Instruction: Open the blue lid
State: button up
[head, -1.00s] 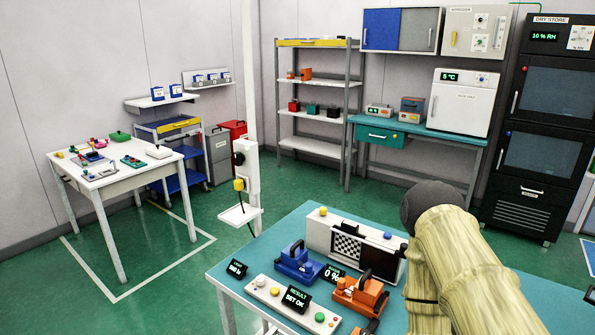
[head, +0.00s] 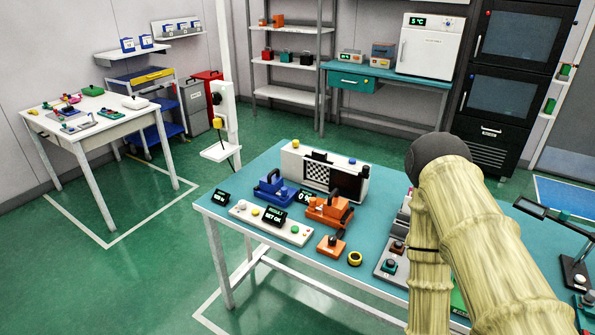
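A blue unit (head: 271,190) with a dark handle on top sits on the teal table, left of the middle. It looks shut, and I cannot tell its lid apart from its body. An orange unit (head: 327,208) of similar shape stands to its right. My arm, in a pale sleeve, rises at the right of the head view and hides part of the table. My gripper is not visible.
A white box with a checkered panel (head: 317,170) stands behind the blue unit. A white button panel (head: 271,223) lies in front. A smaller orange block (head: 331,244) and a yellow ring (head: 354,258) lie nearer the front edge. A white side table (head: 92,123) stands far left.

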aim_at(271, 183)
jog(key=z, duration=0.55)
jog(key=i, duration=0.7)
jog(key=u, duration=1.8)
